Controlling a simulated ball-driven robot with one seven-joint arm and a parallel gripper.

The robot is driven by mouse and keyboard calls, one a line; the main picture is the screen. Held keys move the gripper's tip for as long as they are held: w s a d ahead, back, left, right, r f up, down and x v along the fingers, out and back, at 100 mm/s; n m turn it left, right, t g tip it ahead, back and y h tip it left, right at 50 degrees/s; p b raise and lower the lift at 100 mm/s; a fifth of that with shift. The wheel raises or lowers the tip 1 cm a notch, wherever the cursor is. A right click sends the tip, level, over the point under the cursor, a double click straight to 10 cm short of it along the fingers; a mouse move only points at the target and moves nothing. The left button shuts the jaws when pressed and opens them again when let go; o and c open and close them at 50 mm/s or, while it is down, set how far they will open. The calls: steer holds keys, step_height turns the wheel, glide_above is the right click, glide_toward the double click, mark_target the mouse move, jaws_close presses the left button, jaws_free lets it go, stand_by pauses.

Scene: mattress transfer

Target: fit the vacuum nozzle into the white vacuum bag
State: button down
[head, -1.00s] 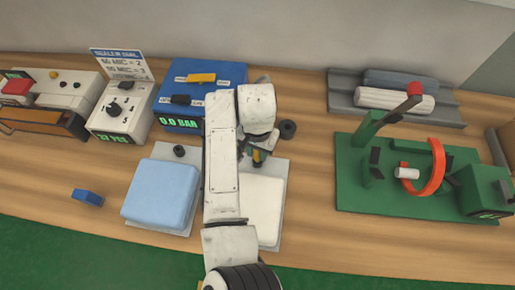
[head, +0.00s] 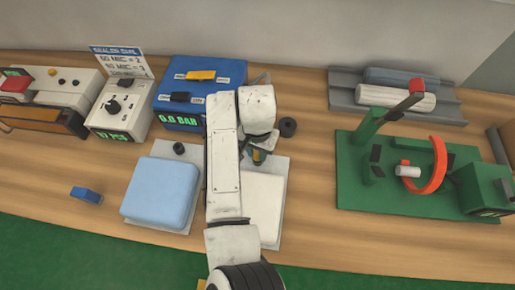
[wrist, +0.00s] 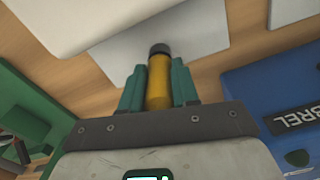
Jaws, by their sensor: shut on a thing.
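My gripper (wrist: 159,85) is shut on the vacuum nozzle (wrist: 159,75), a yellow cylinder with a black tip held between green fingers. In the head view the yellow nozzle (head: 258,156) shows just below my wrist, over the back edge of the white vacuum bag (head: 262,208). The bag lies on a grey sheet, partly hidden by my arm. In the wrist view the white bag (wrist: 95,18) is at the top, and the nozzle's black tip points toward the grey sheet (wrist: 195,45) beside it. I cannot tell whether the tip touches anything.
A blue cushion-like bag (head: 160,192) lies left of my arm. Behind is a blue pump box (head: 200,90) reading 0.0 BAR. A sealer dial box (head: 120,108) stands left, and a green fixture with an orange ring (head: 438,165) right. A small blue block (head: 86,195) lies front left.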

steer(key=shift+f, duration=0.15)
steer(key=c, duration=0.8)
jaws_free()
steer(key=shift+o, duration=0.2)
step_height(320, 180, up, 11)
steer(key=shift+f+b, duration=0.1)
steer(key=shift+b, duration=0.65)
